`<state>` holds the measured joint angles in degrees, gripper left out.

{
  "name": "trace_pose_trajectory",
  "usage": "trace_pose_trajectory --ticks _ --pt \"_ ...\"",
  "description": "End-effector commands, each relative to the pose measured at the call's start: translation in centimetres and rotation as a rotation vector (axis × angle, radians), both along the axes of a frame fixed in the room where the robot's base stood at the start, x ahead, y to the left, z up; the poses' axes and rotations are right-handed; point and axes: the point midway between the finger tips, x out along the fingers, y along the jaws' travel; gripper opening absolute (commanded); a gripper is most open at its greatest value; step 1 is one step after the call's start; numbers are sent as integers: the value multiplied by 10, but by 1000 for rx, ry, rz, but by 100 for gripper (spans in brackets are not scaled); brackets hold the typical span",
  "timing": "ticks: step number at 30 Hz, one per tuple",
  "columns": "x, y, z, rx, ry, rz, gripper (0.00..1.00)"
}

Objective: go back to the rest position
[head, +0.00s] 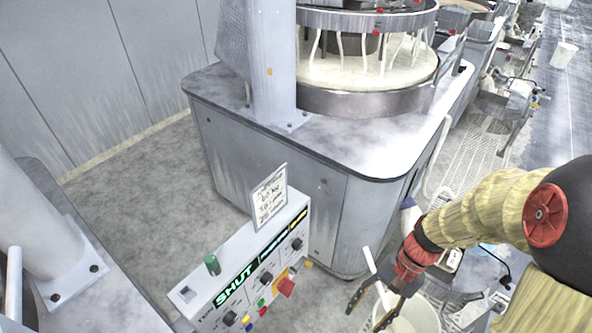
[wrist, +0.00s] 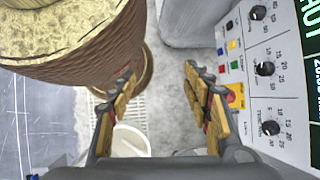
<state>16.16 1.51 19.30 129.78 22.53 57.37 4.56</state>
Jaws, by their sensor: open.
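My gripper (head: 372,309) is open and empty at the lower right of the head view, held in the air to the right of the control panel (head: 225,287). Both fingers show in the wrist view (wrist: 158,98), spread wide with nothing between them. My arm is wrapped in a tan sleeve and comes in from the right of the head view. In the wrist view the panel's knobs and coloured buttons lie to the right of the fingers.
A polishing machine (head: 278,190) with a round platen stands behind the panel. A white bucket (head: 418,312) is below and beside my gripper. A handwritten card (head: 269,196) stands on the panel. Open grey floor (head: 140,195) lies at the left.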

Motion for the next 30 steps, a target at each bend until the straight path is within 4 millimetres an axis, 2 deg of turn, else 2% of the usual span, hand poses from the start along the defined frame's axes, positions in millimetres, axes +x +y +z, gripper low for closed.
trace_pose_trajectory --ticks 1,6,12,17,21,25,30 --pt "2 -6 15 -43 -72 66 49" --pt "8 -28 60 -188 -286 275 49" --pt "11 -41 121 -349 -517 442 49" --pt "7 -38 171 -443 -690 514 49" --pt "3 -27 209 -478 -826 533 49" --pt "0 -19 232 -490 -905 544 49" --pt "-1 -13 236 -486 -929 559 49"
